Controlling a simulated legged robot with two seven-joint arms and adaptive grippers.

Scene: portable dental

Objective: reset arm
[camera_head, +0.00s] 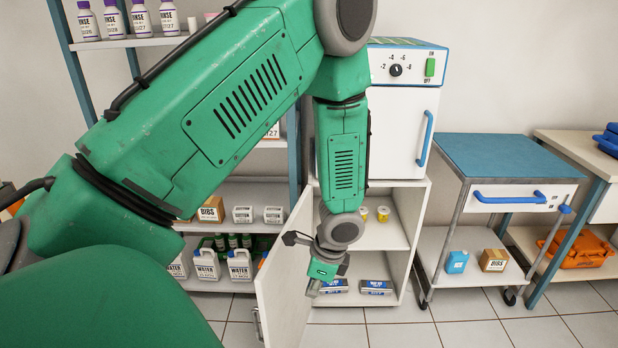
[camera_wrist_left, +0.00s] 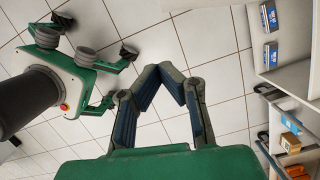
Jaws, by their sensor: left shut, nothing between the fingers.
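My left arm comes in from the left of the head view and bends down in the middle. My left gripper (camera_head: 313,288) hangs in front of the open lower cabinet, beside the inner side of its open door (camera_head: 284,275). In the left wrist view the two fingers of the left gripper (camera_wrist_left: 172,72) meet at their tips, with nothing between them and tiled floor beyond. My right gripper shows in neither view.
Shelves with bottles (camera_head: 240,264) stand at the left. The tiled floor (camera_head: 480,330) in front is clear.

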